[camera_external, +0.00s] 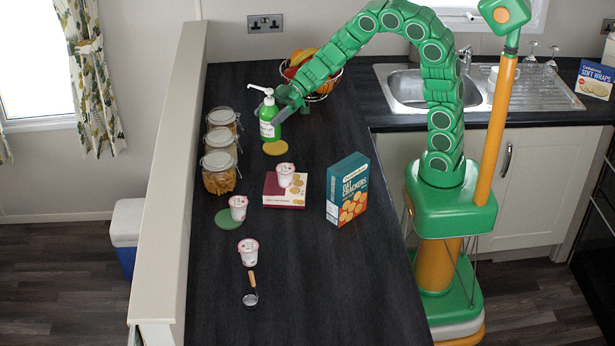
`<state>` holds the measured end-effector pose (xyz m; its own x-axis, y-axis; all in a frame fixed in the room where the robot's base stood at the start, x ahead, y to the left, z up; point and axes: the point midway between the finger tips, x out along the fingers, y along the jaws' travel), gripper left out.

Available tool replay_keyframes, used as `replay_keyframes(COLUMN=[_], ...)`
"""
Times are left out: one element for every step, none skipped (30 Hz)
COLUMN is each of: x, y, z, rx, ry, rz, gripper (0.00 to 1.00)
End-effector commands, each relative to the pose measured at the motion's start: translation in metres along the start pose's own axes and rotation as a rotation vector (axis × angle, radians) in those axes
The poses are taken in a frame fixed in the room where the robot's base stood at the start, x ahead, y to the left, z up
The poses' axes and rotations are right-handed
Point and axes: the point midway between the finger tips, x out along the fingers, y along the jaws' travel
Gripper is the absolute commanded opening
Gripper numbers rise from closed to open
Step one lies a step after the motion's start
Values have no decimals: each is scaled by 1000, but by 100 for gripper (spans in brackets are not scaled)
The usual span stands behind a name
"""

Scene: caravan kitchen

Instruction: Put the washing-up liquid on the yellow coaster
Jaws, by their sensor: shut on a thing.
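The washing-up liquid (267,122) is a green bottle with a white pump top, upright near the back left of the dark worktop. My gripper (276,112) reaches it from the right and is shut on it. The fingers are small and partly hidden against the bottle. The yellow coaster (276,149) lies flat just in front of the bottle, with nothing on it. The bottle's base shows just behind the coaster's far edge. I cannot tell whether the base touches the worktop or hangs slightly above it.
Several glass jars (218,173) stand along the left wall. A fruit bowl (318,82) is behind my gripper. In front are a red box (284,196) with a pot on top, an oat crackers box (347,190), a green coaster (228,220) bearing a pot, and another pot (248,253).

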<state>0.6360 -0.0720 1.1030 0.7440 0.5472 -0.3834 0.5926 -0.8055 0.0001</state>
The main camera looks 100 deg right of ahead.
Motion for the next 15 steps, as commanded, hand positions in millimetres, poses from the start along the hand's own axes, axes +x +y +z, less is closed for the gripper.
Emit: replay_keyframes(x=[-9, -14, -20, -25, -29, -34, -37, -40, -44, -46, -48, -51, -52, -53, -53], y=[6, 8, 11, 13, 15, 17, 19, 20, 21, 22, 23, 24, 24, 24, 24], z=[5, 8, 11, 14, 16, 19, 22, 24, 26, 28, 29, 30, 31, 32, 34], rx=[4, 6, 7, 9, 11, 13, 14, 15, 15, 16, 16, 17, 17, 18, 19], ry=[2, 2, 2, 3, 3, 3, 3, 2, 2, 2, 2, 2, 2, 2, 2], rz=[10, 14, 17, 21, 24, 28, 31, 33, 35, 37, 39, 40, 41, 41, 42], gripper=[27, 27, 27, 27, 27, 27, 27, 27, 27, 27, 27, 27, 27, 27, 27])
